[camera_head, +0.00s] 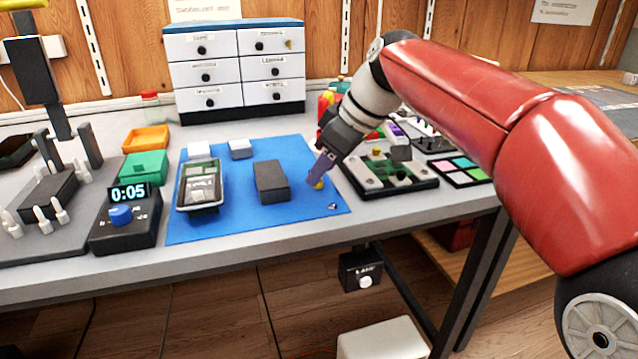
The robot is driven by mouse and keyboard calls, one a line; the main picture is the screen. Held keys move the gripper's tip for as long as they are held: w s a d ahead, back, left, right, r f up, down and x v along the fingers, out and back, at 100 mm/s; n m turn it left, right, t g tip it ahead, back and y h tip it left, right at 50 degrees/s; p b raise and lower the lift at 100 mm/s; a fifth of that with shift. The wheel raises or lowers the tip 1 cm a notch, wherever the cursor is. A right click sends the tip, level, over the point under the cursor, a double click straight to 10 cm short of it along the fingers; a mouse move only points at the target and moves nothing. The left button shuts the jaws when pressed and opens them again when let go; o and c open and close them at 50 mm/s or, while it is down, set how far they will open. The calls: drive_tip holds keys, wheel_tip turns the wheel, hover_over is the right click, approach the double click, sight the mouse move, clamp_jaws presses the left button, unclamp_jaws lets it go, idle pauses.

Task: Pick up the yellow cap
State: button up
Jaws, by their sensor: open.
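The fingers are open. I cannot tell whether the cap lies between them or beside them, or whether they touch it. A second small yellow piece (376,152) shows farther right, at the green and grey board.
A dark block (271,181) and an opened device in a tray (200,187) lie on the mat left of my gripper. A board fixture (386,183) stands close on the right. A timer (126,222) stands left. Drawers (237,68) stand behind. The mat's front strip is mostly clear.

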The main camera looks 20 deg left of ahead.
drive_tip(key=shift+w+a+f, duration=0.1)
drive_tip(key=shift+a+f, duration=0.25)
drive_tip(key=shift+f, duration=0.3)
drive_tip(key=shift+c, duration=0.3)
clamp_jaws()
